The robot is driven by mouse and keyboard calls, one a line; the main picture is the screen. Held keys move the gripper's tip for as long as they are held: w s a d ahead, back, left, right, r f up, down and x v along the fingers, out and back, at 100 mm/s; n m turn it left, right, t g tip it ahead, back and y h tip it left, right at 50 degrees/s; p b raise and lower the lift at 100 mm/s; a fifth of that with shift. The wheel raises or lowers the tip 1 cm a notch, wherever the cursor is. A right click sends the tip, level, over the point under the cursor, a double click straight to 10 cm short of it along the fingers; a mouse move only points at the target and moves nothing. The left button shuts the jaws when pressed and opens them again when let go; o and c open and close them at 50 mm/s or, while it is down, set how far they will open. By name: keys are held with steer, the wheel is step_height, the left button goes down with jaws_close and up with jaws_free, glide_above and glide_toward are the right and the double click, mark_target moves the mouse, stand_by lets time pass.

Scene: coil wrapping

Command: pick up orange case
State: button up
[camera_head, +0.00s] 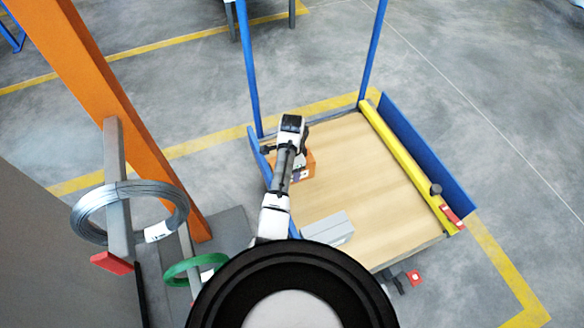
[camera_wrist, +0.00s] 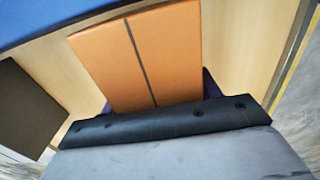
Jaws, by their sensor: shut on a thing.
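The orange case (camera_head: 308,168) is at the far left corner of the wooden tabletop in the head view, partly covered by my arm. In the wrist view the orange case (camera_wrist: 140,55) fills the upper middle, with a dark line running along its top. My gripper (camera_wrist: 158,105) is shut on the case, with dark finger parts showing on either side of it. The jaws are mostly hidden behind the dark gripper body. In the head view my arm reaches over the case from the bottom. I cannot tell whether the case touches the table.
The wooden table (camera_head: 375,195) has blue side panels and a yellow bar (camera_head: 405,160) on its right. A grey case (camera_head: 328,229) lies near its front left. Blue posts rise at the back corners. At left stand an orange column (camera_head: 120,110), a wire coil (camera_head: 88,215) and a green coil (camera_head: 180,270).

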steer(key=shift+r, duration=0.15)
step_height(320, 180, up, 20)
steer(key=p, duration=0.8)
